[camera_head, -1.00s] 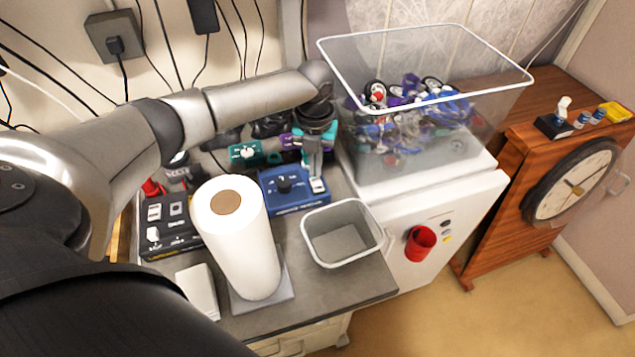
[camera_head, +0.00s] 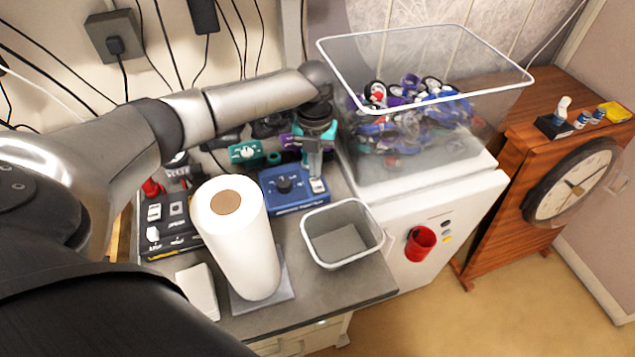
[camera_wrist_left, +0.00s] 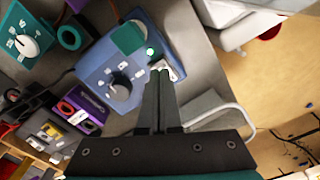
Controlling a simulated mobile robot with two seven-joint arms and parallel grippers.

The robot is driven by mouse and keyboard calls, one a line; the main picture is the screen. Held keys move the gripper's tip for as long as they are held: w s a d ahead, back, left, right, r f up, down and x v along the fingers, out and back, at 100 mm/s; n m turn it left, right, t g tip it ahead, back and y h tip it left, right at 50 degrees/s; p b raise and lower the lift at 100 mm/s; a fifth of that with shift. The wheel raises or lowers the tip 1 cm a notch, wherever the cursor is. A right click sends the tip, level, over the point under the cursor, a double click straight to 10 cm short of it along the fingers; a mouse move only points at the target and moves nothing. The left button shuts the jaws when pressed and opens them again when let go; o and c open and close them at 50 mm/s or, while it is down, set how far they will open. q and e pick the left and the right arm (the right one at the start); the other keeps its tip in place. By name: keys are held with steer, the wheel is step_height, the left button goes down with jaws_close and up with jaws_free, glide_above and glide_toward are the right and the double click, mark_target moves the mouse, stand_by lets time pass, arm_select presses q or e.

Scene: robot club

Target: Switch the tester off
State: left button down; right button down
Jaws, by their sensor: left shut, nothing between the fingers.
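The tester (camera_head: 290,203) is a blue box with a black knob, standing on the grey bench top between the paper roll and the clear bin. It also fills the upper middle of the left wrist view (camera_wrist_left: 95,70), where a small green light (camera_wrist_left: 150,51) on it glows. A white rocker switch (camera_head: 318,186) is at its right end and is partly hidden by the fingers in the left wrist view (camera_wrist_left: 174,73). My left gripper (camera_head: 316,174) is shut and empty, pointing down with its fingertips (camera_wrist_left: 160,72) right at the switch. I cannot tell whether they touch it.
A white paper roll (camera_head: 240,250) stands close in front on the left. An empty grey bin (camera_head: 342,247) stands front right. A clear bin (camera_head: 345,75) of parts is close on the right. A teal device (camera_head: 245,153) is behind the tester.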

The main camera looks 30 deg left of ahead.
mark_target(315, 180)
arm_select(q)
steer(key=shift+f+b, duration=0.55)
steer(key=shift+f, duration=0.4)
stand_by(0.5)
step_height(315, 180, up, 7)
steer(key=p, duration=0.7)
steer(key=shift+r, duration=0.15)
stand_by(0.5)
